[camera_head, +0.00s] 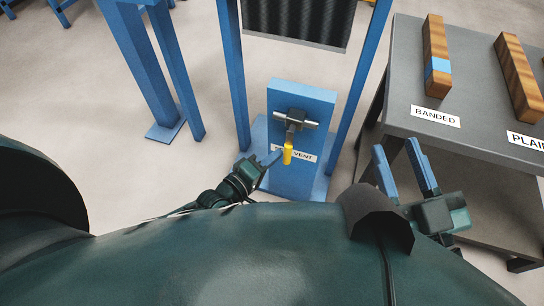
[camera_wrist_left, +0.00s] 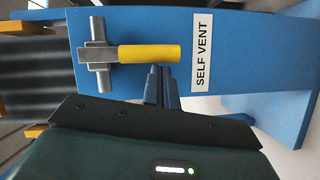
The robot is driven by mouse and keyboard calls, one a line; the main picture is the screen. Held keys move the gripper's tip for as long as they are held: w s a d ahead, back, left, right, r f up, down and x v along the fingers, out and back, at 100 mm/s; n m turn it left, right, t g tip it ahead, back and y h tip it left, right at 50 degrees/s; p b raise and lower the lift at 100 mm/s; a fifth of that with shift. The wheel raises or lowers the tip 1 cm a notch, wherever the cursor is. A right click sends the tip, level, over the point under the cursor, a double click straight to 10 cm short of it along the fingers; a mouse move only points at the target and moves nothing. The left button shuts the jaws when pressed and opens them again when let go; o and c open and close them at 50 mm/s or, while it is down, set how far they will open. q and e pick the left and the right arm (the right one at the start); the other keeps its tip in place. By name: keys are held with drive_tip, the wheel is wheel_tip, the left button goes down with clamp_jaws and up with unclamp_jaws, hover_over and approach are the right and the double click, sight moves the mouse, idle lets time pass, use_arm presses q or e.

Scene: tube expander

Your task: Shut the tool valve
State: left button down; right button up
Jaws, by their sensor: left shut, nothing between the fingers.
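The tool valve is a grey body (camera_head: 295,119) on a blue panel (camera_head: 318,98), with a short pipe across it and a yellow lever handle (camera_head: 288,153). The handle lies square to the pipe and points down the panel. In the left wrist view, the yellow handle (camera_wrist_left: 150,54) runs right from the valve body (camera_wrist_left: 97,54). My left gripper (camera_head: 272,157) is shut and empty, left of the handle. Its fingertips (camera_wrist_left: 160,72) are close beside the handle's free end; I cannot tell if they touch. My right gripper (camera_head: 398,152) is open and empty, apart from the panel.
A "SELF VENT" label (camera_wrist_left: 202,52) is on the panel by the handle's end. Blue posts (camera_head: 234,75) stand beside the panel. A grey table (camera_head: 400,80) at right bears wooden blocks (camera_head: 436,60) and a "BANDED" label (camera_head: 435,116), near my right gripper.

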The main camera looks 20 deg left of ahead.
drive_tip(key=shift+w+r, duration=0.1)
drive_tip(key=shift+r, duration=0.1)
idle(0.3)
